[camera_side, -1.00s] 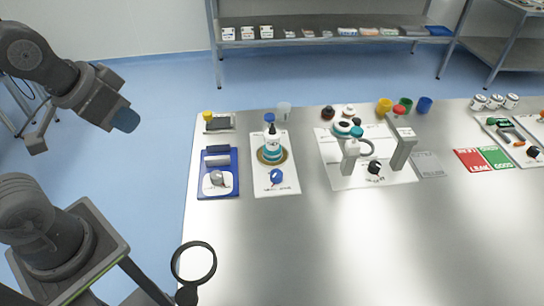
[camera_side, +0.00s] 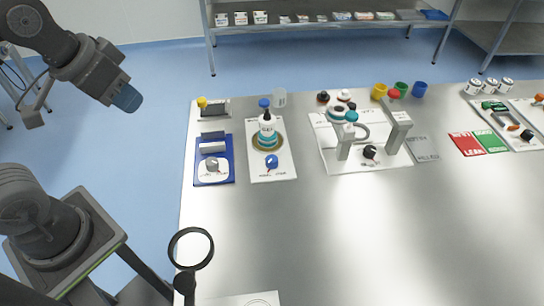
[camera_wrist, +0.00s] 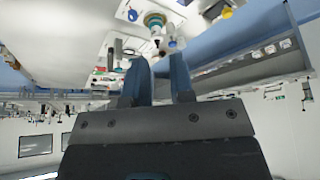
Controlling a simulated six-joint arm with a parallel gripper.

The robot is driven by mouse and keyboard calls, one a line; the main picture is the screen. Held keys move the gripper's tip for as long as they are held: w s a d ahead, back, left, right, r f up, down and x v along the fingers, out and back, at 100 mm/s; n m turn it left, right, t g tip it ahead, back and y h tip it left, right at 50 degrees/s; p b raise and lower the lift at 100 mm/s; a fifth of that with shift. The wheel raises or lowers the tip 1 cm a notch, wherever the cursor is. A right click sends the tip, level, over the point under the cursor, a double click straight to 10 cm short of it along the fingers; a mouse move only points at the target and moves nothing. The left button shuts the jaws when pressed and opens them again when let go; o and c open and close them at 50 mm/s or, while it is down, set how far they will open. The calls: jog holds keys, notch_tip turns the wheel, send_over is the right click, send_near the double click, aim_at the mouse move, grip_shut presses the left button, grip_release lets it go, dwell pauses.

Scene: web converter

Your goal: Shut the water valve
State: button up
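A blue knob (camera_side: 271,161) sits on a white board (camera_side: 285,172) on the metal table, in front of a bottle with a blue cap (camera_side: 266,122). A grey knob (camera_side: 211,165) sits on a blue panel (camera_side: 228,168) to its left, and a black knob (camera_side: 370,153) on a larger white board (camera_side: 330,161) to its right. Their labels are too small to read, so I cannot tell which is the water valve. My gripper (camera_side: 128,98) hangs left of the table, away from all knobs. In the wrist view my gripper (camera_wrist: 157,85) has its fingers apart and nothing between them.
A magnifier ring (camera_side: 191,230) stands at the table's left front. Coloured cups (camera_side: 401,89) line the back. Red (camera_side: 466,143) and green (camera_side: 491,141) cards lie at right. The table's middle front is clear.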

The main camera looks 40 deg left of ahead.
jog(key=o, duration=0.6)
jog(key=w+d+r+m+g, duration=0.1)
jog(key=w+d+r+g, duration=0.1)
jog(key=w, duration=0.8)
jog(key=shift+w+d+r+g, duration=0.2)
jog(key=shift+r+g, duration=0.2)
jog(key=shift+o, duration=0.3)
jog(key=w+d+f+m+g, duration=0.1)
jog(key=w+d+f+g, duration=0.1)
jog(key=w, duration=0.6)
jog(key=shift+d, duration=0.4)
jog(key=g, duration=0.2)
send_over(271, 159)
jog(key=w+a, duration=0.1)
jog(key=a, duration=0.2)
notch_tip(271, 159, down, 6)
jog(key=w+d+f+m+g+y, duration=0.1)
jog(key=w+d+f, duration=0.15)
jog(key=f, duration=0.25)
jog(key=w+d+f+m+g+y, duration=0.1)
jog(key=w+d+f+g, duration=0.15)
jog(key=f, duration=0.35)
jog(key=shift+t, duration=0.35)
jog(key=x, duration=1.3)
jog(key=shift+s+d+f, duration=0.15)
jog(key=shift+s+f, duration=0.1)
jog(key=shift+s, duration=0.15)
